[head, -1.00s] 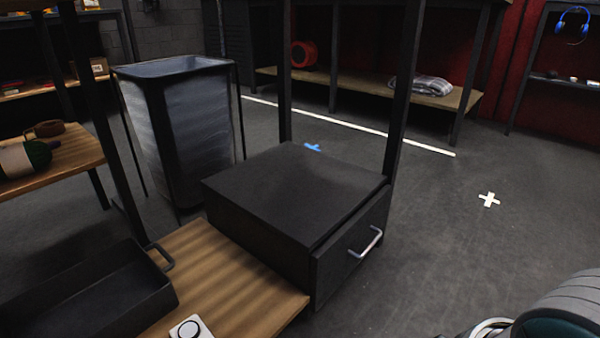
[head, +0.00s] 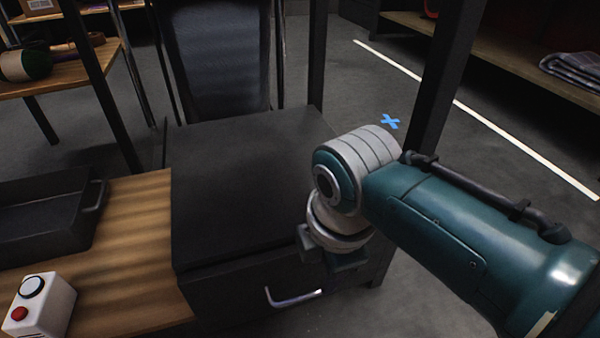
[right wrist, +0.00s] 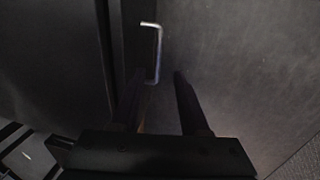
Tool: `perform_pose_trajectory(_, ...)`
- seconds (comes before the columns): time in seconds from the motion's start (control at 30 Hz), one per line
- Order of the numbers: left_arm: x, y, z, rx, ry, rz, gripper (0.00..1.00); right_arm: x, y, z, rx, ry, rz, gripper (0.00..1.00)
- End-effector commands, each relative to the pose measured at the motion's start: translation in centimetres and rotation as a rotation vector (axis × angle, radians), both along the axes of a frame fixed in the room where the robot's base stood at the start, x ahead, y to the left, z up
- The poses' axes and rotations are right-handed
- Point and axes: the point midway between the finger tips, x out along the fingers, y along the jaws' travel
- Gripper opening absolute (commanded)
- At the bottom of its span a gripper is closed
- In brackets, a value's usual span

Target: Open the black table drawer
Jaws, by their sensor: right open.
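The black table drawer (head: 235,298) is at the lower middle of the head view, under a flat black top. It looks closed. Its silver bar handle (head: 292,299) is on the front face. My right gripper (head: 340,262) is beside the right end of the handle, mostly hidden below the wrist. In the right wrist view my right gripper (right wrist: 158,76) is open, with two dark fingers apart. The handle (right wrist: 157,52) shows ahead, its near end between the fingertips. I cannot tell whether they touch. My left gripper is out of view.
A wooden surface (head: 130,230) at left carries a black tray (head: 45,215) and a white box with a red and a black button (head: 38,302). A dark post (head: 445,75) rises behind my right arm.

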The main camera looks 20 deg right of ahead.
Motion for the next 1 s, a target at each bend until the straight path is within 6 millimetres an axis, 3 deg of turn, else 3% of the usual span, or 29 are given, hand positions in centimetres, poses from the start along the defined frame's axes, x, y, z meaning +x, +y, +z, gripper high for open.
perform_pose_trajectory(0.17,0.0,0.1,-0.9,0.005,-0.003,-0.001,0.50,0.3,0.2,-1.0,-0.004,0.001,0.022,0.45)
perform_pose_trajectory(0.63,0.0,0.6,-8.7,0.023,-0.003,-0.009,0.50,1.6,0.1,-8.5,-0.003,0.001,0.018,0.45)
perform_pose_trajectory(0.8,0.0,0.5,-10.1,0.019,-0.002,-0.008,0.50,1.9,0.1,-9.7,-0.004,0.000,0.018,0.45)
perform_pose_trajectory(1.0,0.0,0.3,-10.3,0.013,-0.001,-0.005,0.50,2.0,0.0,-9.9,-0.004,0.000,0.018,0.45)
